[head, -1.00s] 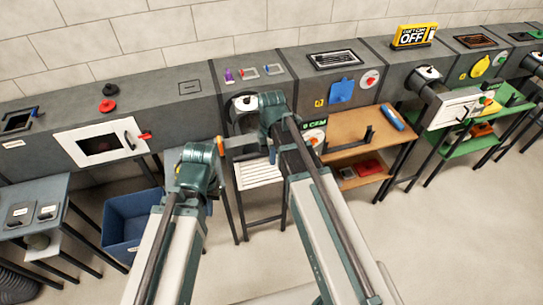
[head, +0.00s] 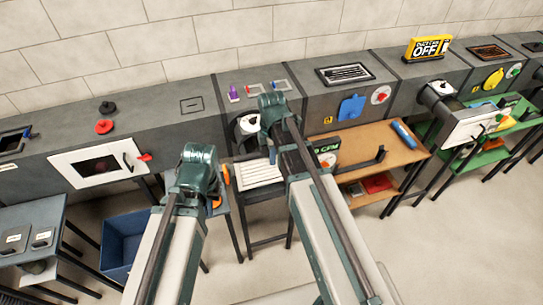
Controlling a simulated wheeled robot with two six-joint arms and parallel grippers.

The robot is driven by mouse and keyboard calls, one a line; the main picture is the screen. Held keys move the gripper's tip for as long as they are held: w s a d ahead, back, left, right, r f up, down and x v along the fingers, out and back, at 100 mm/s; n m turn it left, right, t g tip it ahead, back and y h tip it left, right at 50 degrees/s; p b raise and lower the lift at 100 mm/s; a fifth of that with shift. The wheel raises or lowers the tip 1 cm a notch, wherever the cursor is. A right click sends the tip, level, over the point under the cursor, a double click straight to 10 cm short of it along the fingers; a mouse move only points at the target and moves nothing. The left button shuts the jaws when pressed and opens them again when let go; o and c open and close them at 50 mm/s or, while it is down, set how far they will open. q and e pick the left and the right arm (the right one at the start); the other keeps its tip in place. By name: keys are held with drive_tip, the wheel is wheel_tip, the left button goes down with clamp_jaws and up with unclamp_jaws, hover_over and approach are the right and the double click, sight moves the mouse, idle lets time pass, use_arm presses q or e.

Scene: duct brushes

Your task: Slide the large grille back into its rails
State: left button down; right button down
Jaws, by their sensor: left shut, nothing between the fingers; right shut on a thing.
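A dark slatted grille in a black frame (head: 344,74) lies on top of the duct, right of my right gripper. A white slatted panel (head: 258,174) lies on a small stand below my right gripper. I cannot tell which of these is the large grille, and I cannot make out its rails. My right gripper (head: 272,143) is in front of the duct by a white-and-black round fitting. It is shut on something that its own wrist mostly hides. My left gripper (head: 197,168) is lower and further left, shut and empty, its fingertips hidden behind the wrist.
A blue bin (head: 122,245) stands on the floor at left. A wooden shelf unit (head: 375,145) stands right of my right arm. A white-framed door (head: 98,163) is on the duct's left front. A yellow sign (head: 428,47) stands on top. The floor at right is clear.

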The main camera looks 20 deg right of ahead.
use_arm(q)
drive_tip(key=shift+w, duration=0.25)
use_arm(e)
drive_tip(key=shift+w, duration=0.25)
use_arm(q)
drive_tip(key=shift+f, duration=0.15)
use_arm(e)
drive_tip(key=shift+f, duration=0.1)
